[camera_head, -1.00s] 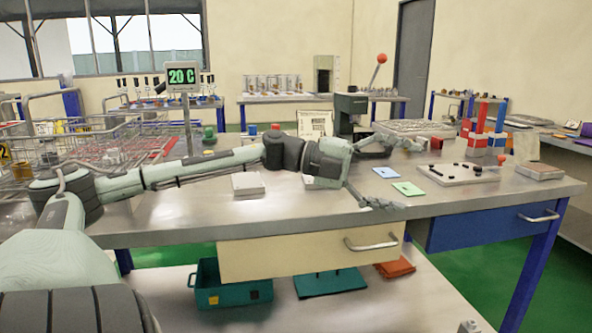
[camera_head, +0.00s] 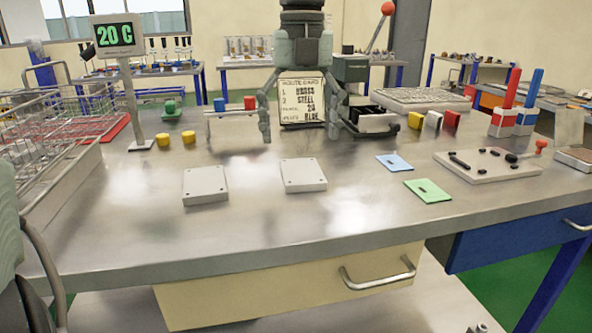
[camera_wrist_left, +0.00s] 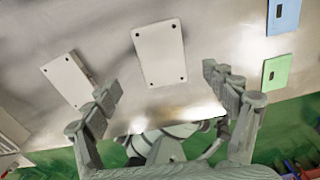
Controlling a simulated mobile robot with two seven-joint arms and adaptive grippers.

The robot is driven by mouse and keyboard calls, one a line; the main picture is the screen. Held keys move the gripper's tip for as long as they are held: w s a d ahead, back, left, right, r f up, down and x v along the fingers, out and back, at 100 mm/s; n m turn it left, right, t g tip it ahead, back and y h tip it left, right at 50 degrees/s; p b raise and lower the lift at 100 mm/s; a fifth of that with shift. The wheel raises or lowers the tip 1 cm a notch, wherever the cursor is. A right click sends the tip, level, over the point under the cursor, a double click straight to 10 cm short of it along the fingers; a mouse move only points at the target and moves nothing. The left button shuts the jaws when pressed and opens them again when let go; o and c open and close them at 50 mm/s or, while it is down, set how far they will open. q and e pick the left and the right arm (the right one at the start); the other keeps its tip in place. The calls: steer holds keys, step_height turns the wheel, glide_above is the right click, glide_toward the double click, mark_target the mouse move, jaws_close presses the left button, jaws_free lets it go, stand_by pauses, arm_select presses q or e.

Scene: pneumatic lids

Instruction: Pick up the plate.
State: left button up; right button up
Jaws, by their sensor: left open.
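Two pale grey plates with small corner holes lie flat on the metal table: a left plate (camera_head: 205,186) and a right plate (camera_head: 303,175). I cannot tell which one is meant. My left gripper (camera_head: 300,133) hangs from the top centre, fingers down and wide apart, with nothing between them. In the left wrist view the open gripper (camera_wrist_left: 162,80) shows with the right plate (camera_wrist_left: 160,52) ahead of the gap between the fingers. The left plate (camera_wrist_left: 68,80) lies to the left, beside the left finger. My right gripper is not in view.
A blue slotted card (camera_head: 394,162) and a green slotted card (camera_head: 428,191) lie to the right. Beyond them is a board with black parts (camera_head: 487,166). A route card (camera_head: 302,99) and yellow cylinders (camera_head: 162,140) stand behind. The front table strip is clear.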

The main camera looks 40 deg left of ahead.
mark_target(302, 170)
arm_select(q)
steer(key=f, duration=0.6)
steer(key=shift+w, duration=0.2)
steer(key=shift+r, duration=0.1)
steer(key=c, duration=1.5)
